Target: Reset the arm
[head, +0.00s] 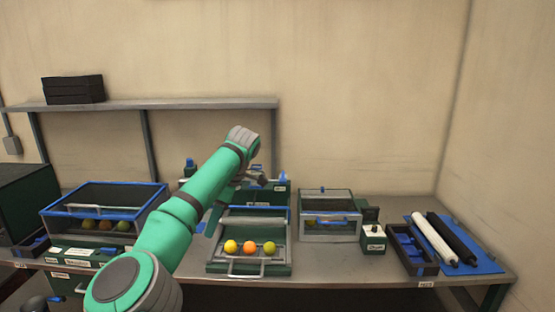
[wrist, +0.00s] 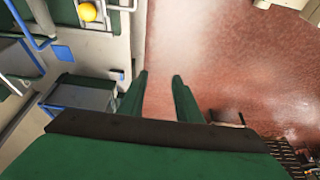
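My green arm (head: 185,210) reaches from the lower left of the head view up over the middle of the workbench. Its wrist end is raised above the tray, and the fingers are mostly hidden behind the arm there. In the wrist view my gripper (wrist: 160,76) shows two dark green fingers apart, with nothing between them. Below them is a blurred reddish-brown surface.
A tray (head: 222,268) holds a yellow, an orange and a green fruit. A blue-rimmed glass case (head: 60,212) with fruit stands left. A clear box (head: 330,235), a dark divided tray (head: 428,268) and a blue mat (head: 487,266) with two rollers stand right. A shelf (head: 190,104) runs behind.

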